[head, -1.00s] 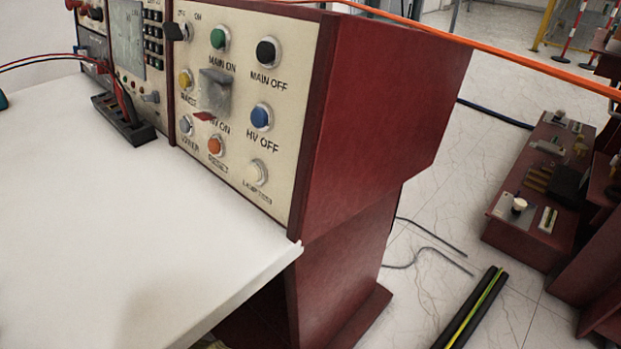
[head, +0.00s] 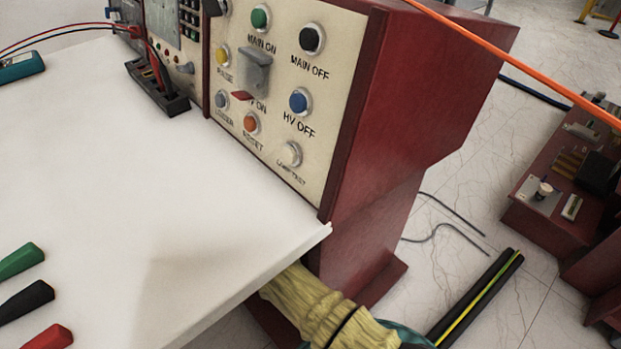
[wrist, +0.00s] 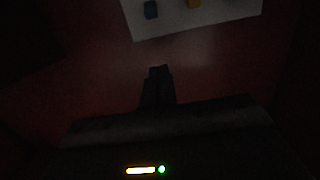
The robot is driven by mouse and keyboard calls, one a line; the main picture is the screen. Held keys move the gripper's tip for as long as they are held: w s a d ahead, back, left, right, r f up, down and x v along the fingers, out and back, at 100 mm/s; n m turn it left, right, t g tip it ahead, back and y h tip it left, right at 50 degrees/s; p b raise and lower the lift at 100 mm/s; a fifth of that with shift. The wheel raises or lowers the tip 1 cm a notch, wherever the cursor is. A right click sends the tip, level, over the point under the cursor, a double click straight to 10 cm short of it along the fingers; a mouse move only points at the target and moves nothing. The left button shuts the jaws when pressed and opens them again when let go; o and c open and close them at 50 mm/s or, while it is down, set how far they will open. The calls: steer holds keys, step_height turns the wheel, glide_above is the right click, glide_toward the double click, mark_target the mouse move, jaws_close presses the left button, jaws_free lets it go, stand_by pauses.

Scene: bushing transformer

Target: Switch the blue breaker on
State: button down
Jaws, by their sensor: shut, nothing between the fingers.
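My gripper (wrist: 158,75) is in the dark wrist view, its fingers closed together and empty. Ahead of it is a dark red surface. Beyond the fingertips, at the top edge, is a pale panel (wrist: 200,20) with a small blue part (wrist: 151,9) and a yellow part (wrist: 193,4). The blue part may be the blue breaker; the darkness hides its details and position. The fingers are apart from it. The head view shows no gripper and no clear blue breaker, only a round blue HV OFF button (head: 298,101) on the control panel.
A red console (head: 430,90) stands beside a white tabletop (head: 130,170). Green, black and red handles (head: 25,302) lie at lower left. A yellowish glove-like item (head: 305,300) is below the table edge. An orange cable (head: 510,50) crosses upper right. A red unit (head: 550,215) stands right.

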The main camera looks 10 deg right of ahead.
steer(key=f+b+x, duration=0.1)
steer(key=b+x, duration=0.3)
steer(key=x, duration=0.5)
steer(key=shift+s+a+r+b, duration=0.2)
steer(key=shift+a+r, duration=0.05)
steer(key=shift+r, duration=0.5)
steer(key=shift+s+a+r+b, duration=0.2)
steer(key=shift+a+r, duration=0.1)
steer(key=shift+r, duration=0.45)
steer(key=shift+s+a+r+b, duration=0.15)
steer(key=shift+a+r+b, duration=0.1)
steer(key=shift+r, duration=0.5)
